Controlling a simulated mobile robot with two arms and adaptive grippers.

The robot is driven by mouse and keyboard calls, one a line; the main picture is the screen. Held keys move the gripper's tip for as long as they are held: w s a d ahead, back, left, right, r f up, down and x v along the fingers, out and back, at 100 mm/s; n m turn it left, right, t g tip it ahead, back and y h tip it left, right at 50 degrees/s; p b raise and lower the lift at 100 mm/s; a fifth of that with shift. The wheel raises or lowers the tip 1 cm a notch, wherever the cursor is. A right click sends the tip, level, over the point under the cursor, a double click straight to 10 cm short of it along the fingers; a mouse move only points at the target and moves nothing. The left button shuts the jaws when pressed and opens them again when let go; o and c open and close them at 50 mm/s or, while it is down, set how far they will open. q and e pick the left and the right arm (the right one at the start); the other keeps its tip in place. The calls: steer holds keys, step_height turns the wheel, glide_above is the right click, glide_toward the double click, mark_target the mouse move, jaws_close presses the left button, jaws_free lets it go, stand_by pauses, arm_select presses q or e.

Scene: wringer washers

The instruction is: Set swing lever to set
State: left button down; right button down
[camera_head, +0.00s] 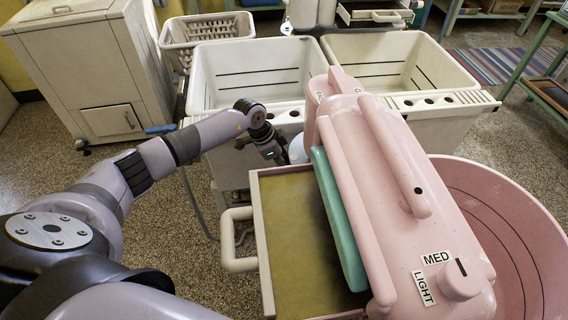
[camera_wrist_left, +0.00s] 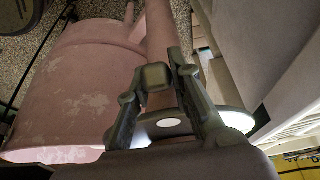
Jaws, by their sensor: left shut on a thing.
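The pink wringer head (camera_head: 385,190) stands over the pink washer tub (camera_head: 505,225), with "MED" and "LIGHT" labels at its near end. My left gripper (camera_head: 284,157) reaches in from the left to the far side of the wringer's tray. In the left wrist view its fingers (camera_wrist_left: 165,100) are shut around a pink bar (camera_wrist_left: 162,35), apparently the swing lever. A pale rounded thing (camera_head: 298,149) is just beside the gripper in the head view. The wringer and the fingers hide most of the lever, so its setting cannot be read. My right gripper is not in view.
Two white rinse tubs (camera_head: 245,75) stand behind the wringer. A tan tray (camera_head: 300,240) with a side handle (camera_head: 230,240) juts out left of the wringer. A beige cabinet (camera_head: 90,70) and a white basket (camera_head: 180,42) are at the back left. Speckled floor is free at left.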

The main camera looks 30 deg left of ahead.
arm_select(q)
steer(key=shift+f, duration=0.1)
stand_by(0.4)
steer(key=shift+s+a+f+t+h+b, duration=0.2)
steer(key=shift+a+f+t+h, duration=0.1)
steer(key=shift+f+h, duration=0.15)
steer(key=shift+s+a+f+t+h+b, duration=0.2)
steer(key=shift+f+t+h, duration=0.1)
steer(key=shift+f+h, duration=0.1)
steer(key=shift+s+a+f+t+h+b, duration=0.1)
steer(key=shift+a+f+t+h+b, duration=0.05)
steer(key=shift+f+t+h+b, duration=0.8)
steer(key=shift+s+a+f+t+h+b, duration=0.15)
steer(key=shift+f+t+h+b, duration=0.3)
steer(key=shift+f+h+b, duration=0.7)
steer(key=shift+r, duration=0.45)
steer(key=c, duration=1.4)
jaws_free()
steer(key=shift+c, duration=0.2)
